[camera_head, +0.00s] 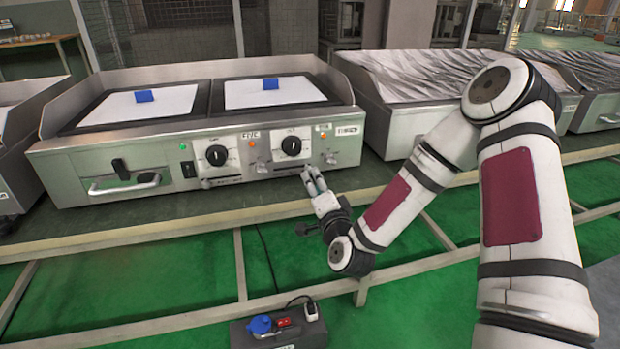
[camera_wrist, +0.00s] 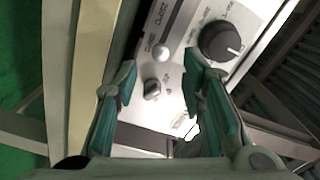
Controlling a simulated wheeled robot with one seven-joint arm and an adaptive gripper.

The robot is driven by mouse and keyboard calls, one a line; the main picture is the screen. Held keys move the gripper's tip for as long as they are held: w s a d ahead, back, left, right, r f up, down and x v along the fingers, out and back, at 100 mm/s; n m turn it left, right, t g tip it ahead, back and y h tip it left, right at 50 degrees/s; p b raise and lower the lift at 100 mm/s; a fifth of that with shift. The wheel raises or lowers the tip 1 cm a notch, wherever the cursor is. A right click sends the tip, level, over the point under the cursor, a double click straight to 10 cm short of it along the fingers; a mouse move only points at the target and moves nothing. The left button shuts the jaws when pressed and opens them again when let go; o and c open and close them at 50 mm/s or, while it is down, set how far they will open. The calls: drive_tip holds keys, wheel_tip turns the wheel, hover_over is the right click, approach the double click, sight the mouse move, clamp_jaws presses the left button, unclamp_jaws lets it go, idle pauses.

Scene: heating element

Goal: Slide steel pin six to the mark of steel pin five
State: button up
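My gripper (camera_head: 313,178) is in front of the right part of the steel heating unit's front panel (camera_head: 350,150). In the wrist view my gripper (camera_wrist: 162,78) is open, its two green fingers apart. A small steel pin (camera_wrist: 152,88) on the panel shows between the fingers, nearer the left one, and no finger clearly touches it. Its number cannot be read. Small steel pins also show along the panel's lower part in the head view, one at the right (camera_head: 330,158). I cannot tell which are five and six, and the printed marks are too small to read.
A round lamp (camera_wrist: 163,54) and a black dial (camera_wrist: 222,40) sit close to the fingers. The unit has two dials, a left one (camera_head: 216,155) and a right one (camera_head: 291,146), and a drawer handle (camera_head: 124,186). A covered unit (camera_head: 400,125) stands to the right.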

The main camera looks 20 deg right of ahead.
sight(309, 172)
drive_tip(key=w+b, duration=0.1)
drive_tip(key=w, duration=0.5)
drive_tip(key=shift+s, duration=0.1)
clamp_jaws()
